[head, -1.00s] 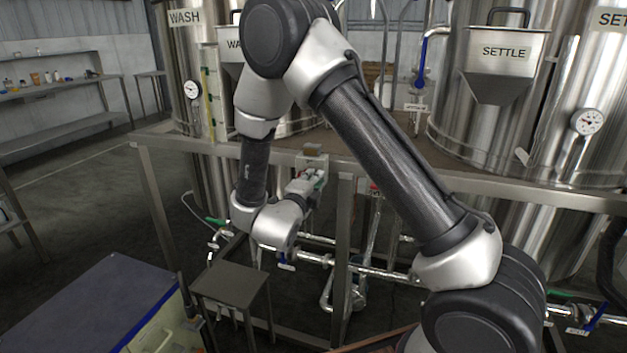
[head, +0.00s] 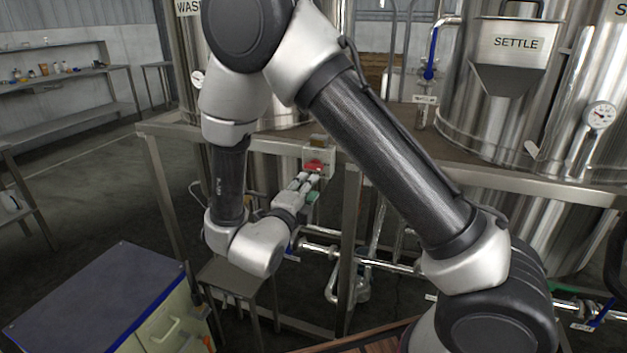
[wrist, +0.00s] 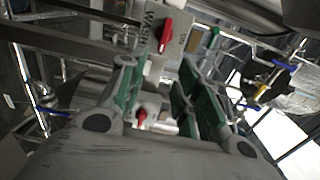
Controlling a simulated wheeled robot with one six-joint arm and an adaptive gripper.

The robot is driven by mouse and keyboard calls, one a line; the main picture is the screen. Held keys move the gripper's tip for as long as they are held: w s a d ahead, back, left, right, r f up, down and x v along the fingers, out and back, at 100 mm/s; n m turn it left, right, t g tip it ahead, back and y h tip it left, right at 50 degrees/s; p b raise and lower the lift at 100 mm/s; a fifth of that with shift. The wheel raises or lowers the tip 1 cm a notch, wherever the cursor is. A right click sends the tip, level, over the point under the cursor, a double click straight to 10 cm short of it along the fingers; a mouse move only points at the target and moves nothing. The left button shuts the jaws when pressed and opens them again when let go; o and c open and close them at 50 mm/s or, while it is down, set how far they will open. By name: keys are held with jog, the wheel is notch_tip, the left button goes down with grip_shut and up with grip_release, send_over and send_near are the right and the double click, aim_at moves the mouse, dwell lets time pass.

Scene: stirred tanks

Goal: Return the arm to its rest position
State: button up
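My arm reaches across the head view, its elbow raised and its wrist hanging low in front of the tank stand. My gripper (head: 313,187) points toward a small control box (head: 325,150) with a red knob (head: 313,166) on the stand's frame. In the wrist view my gripper (wrist: 160,92) has its two green-padded fingers apart, with nothing held between them. The box, marked WASH (wrist: 152,22), and its red knob (wrist: 167,35) are beyond the fingertips there. A second red part (wrist: 141,115) shows through the gap between the fingers.
The steel stand's front rail (head: 240,138) runs close to my arm. A small grey stool (head: 235,277) stands below my wrist, and a dark-topped cabinet (head: 95,295) is at lower left. Pipes (head: 375,265) and a SETTLE hopper (head: 515,50) are at right. Open floor lies at left.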

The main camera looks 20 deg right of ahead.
jog(key=shift+s+a, duration=0.4)
jog(key=shift+s, duration=0.15)
